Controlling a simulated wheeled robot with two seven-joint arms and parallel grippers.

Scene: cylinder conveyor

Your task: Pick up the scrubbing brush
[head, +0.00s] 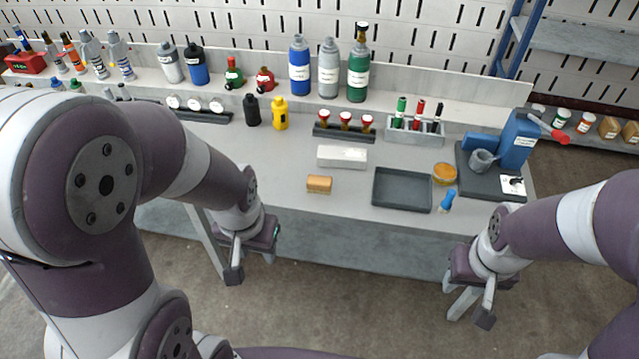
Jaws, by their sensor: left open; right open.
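A small tan block with an orange-brown side, which looks like the scrubbing brush (319,184), lies near the front edge of the grey workbench (290,195), left of the dark tray. Its bristles are too small to make out. My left gripper (240,265) hangs in front of the bench edge, to the left of the brush and nearer to me, open and empty. My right gripper (472,308) is open and empty in front of the bench at the right, well away from the brush.
A white box (342,156) lies just behind the brush. A dark tray (402,208), a blue-handled item (447,200) and an amber dish (445,174) are to its right. A black bottle (251,111) and yellow bottle (280,113) stand behind. The bench left of the brush is clear.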

